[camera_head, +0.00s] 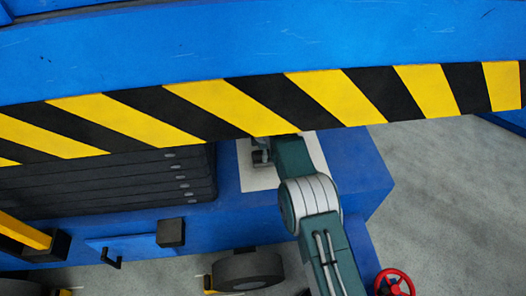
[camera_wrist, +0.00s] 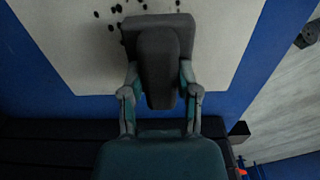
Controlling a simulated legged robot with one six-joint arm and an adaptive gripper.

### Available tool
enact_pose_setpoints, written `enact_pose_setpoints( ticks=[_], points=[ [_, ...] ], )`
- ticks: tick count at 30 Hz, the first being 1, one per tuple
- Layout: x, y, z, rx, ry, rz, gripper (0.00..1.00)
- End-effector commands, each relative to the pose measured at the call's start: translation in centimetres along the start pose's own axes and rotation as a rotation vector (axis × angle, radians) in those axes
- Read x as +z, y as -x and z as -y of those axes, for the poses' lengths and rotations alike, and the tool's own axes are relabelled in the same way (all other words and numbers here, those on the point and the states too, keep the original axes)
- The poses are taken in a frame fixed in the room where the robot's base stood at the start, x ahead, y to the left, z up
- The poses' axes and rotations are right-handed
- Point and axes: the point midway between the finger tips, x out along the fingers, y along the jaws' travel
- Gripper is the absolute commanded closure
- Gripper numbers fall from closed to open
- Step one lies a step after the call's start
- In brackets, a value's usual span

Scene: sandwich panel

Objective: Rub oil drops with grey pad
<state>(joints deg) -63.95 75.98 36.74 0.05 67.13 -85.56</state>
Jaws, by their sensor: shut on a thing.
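My gripper (camera_wrist: 161,98) is shut on the handle of the dark grey pad (camera_wrist: 158,45) in the wrist view. The pad is over the white panel (camera_wrist: 225,60), near its near edge; I cannot tell whether it touches the surface. Several black oil drops (camera_wrist: 113,13) show on the panel to the left of the pad and just above it. Some drops may be hidden under the pad. In the head view, the white panel (camera_head: 254,172) shows only partly, under my arm.
A blue beam with a yellow and black striped edge (camera_head: 240,105) crosses above the panel. A stack of black plates (camera_head: 110,182) stands left of my arm. A red handwheel (camera_head: 395,283) is at lower right. Grey floor lies open at right.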

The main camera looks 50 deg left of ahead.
Motion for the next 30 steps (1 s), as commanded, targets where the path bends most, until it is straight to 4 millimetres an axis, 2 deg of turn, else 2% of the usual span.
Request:
enact_pose_setpoints(
  ticks=[14,30],
  points=[
    [0.0,-0.2,0.0,0.001,0.000,0.000,0.96],
    [-0.1,-1.3,-0.1,-0.001,0.001,0.001,0.96]
  ],
)
